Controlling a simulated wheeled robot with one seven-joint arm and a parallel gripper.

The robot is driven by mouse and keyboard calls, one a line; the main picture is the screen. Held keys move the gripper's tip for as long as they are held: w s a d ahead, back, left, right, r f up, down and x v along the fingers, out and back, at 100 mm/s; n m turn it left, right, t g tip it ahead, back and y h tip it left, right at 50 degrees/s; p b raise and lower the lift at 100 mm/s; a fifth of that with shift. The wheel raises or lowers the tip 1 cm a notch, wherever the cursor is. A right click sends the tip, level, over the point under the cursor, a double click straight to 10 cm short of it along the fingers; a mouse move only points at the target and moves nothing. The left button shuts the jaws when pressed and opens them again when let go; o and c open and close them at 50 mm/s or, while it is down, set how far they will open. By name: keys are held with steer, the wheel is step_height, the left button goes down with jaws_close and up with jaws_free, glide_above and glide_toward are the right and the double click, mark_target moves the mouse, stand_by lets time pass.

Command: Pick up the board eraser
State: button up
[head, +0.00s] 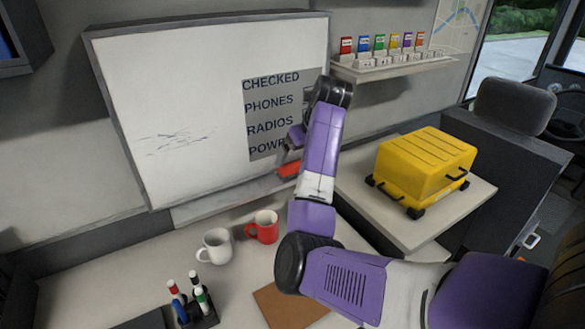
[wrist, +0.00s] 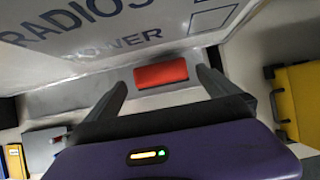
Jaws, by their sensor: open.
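The board eraser (wrist: 161,74) looks like a small red-orange block on the grey ledge below the whiteboard. It also shows in the head view (head: 289,169), partly hidden by my arm. My gripper (wrist: 163,86) is open, with its two dark fingers on either side of the eraser in the wrist view. The fingers look close to the eraser, but I cannot tell whether they touch it. In the head view my gripper (head: 288,152) is near the eraser, mostly behind my purple arm.
The whiteboard (head: 185,110) rises behind the ledge. A white mug (head: 215,247), a red mug (head: 263,228) and a marker holder (head: 200,318) stand on the desk below. A yellow case (head: 420,170) sits to the right. A shelf with colored tags (head: 392,68) is above.

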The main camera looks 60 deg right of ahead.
mark_target(294, 164)
steer(key=p+x, duration=0.1)
steer(key=x, duration=0.5)
steer(key=shift+s+a, duration=0.1)
steer(key=shift+c, duration=0.2)
steer(key=c, duration=1)
steer(key=shift+r, duration=0.15)
